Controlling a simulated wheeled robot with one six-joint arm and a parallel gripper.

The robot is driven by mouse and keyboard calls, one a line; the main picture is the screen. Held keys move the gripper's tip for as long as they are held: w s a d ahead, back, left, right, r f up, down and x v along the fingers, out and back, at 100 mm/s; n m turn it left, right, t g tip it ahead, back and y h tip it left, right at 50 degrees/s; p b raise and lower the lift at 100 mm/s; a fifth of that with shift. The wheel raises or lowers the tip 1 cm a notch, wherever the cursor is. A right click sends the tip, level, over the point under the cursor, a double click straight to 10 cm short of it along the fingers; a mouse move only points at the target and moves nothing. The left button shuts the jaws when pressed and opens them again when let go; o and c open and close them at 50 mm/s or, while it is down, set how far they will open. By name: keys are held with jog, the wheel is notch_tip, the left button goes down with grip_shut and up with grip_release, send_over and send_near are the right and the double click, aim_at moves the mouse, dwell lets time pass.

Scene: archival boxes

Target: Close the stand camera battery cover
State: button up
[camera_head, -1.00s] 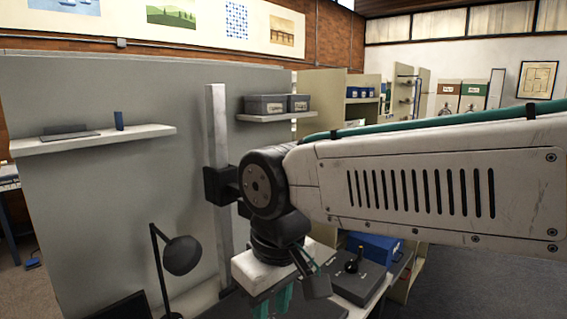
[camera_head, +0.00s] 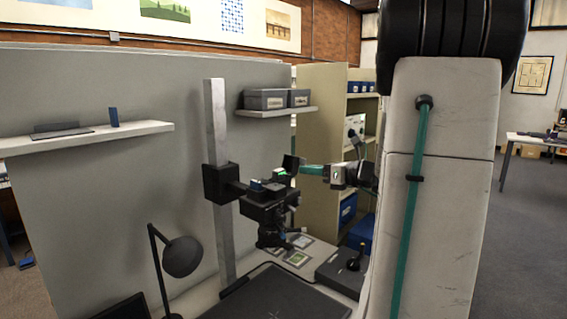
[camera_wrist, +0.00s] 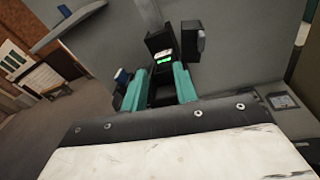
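The stand camera (camera_head: 268,205) is a black body held on a grey upright column in the head view. At its upper right a small black flap (camera_head: 290,163), apparently the battery cover, stands raised beside a green glow. My gripper (camera_head: 302,170) comes in from the right, its teal fingers level with the flap and close to it; I cannot tell whether they touch. In the wrist view my gripper (camera_wrist: 161,72) has its two teal fingers apart with nothing clearly held. Beyond the tips, the black flap (camera_wrist: 160,40) stands above a part with green and white marks.
A black desk lamp (camera_head: 181,256) stands at the left. Below the camera are a dark flat board (camera_head: 275,295), small pictures (camera_head: 298,258) and a dark box with a knob (camera_head: 345,268). A grey partition (camera_head: 110,200) stands behind; a beige shelf unit (camera_head: 318,115) is at the right.

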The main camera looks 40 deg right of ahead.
aim_at(306, 161)
jog(key=s+d+m+t+h, duration=0.1)
jog(key=s+d+m+h, duration=0.15)
jog(key=d, duration=0.25)
jog(key=shift+m, duration=0.25)
jog(key=w, duration=0.8)
jog(key=shift+w, duration=0.2)
grip_shut()
